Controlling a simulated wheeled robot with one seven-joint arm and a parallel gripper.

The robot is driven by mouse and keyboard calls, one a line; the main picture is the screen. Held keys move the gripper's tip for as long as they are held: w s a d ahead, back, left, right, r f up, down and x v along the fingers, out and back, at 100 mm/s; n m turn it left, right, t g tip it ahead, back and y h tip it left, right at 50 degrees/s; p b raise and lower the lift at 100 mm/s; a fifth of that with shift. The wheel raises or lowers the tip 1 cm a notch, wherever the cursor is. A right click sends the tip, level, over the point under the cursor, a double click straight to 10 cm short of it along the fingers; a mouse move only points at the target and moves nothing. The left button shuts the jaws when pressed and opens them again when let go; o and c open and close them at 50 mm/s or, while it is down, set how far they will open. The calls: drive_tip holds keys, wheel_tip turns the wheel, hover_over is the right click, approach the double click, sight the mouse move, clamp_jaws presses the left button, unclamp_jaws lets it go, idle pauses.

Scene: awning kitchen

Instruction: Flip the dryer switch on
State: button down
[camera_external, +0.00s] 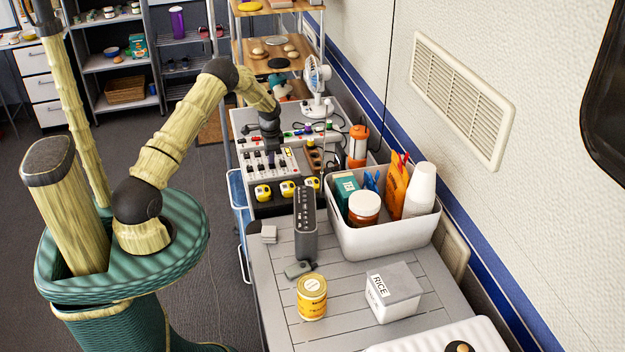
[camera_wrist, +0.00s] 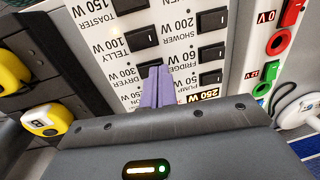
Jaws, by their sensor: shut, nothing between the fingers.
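The white switch panel (camera_wrist: 170,30) fills much of the wrist view, with its labels upside down and black rocker switches beside them. The dryer switch (camera_wrist: 148,68), beside the "300 W" and "DRYER" lettering, is partly hidden by my fingertips. My gripper (camera_wrist: 156,76) is shut and empty, with its purple fingers held together over or against that switch. I cannot tell whether they touch it or which way it is set. In the external view my gripper (camera_external: 272,148) points down at the panel (camera_external: 265,178).
Yellow round-faced units (camera_wrist: 45,118) sit left of the panel. Red and green sockets (camera_wrist: 275,50) are to its right. In the external view a fan (camera_external: 318,85) and an orange canister (camera_external: 358,145) stand nearby. A white bin (camera_external: 380,235) is on the counter in front.

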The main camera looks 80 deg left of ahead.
drive_tip(key=shift+a+f+b, duration=0.1)
drive_tip(key=shift+f+b, duration=0.1)
drive_tip(key=shift+b, duration=0.1)
drive_tip(key=shift+d, duration=0.25)
drive_tip(key=shift+d+r, duration=0.1)
drive_tip(key=shift+d, duration=0.55)
drive_tip(key=shift+a+r+p, duration=0.1)
drive_tip(key=shift+p, duration=0.2)
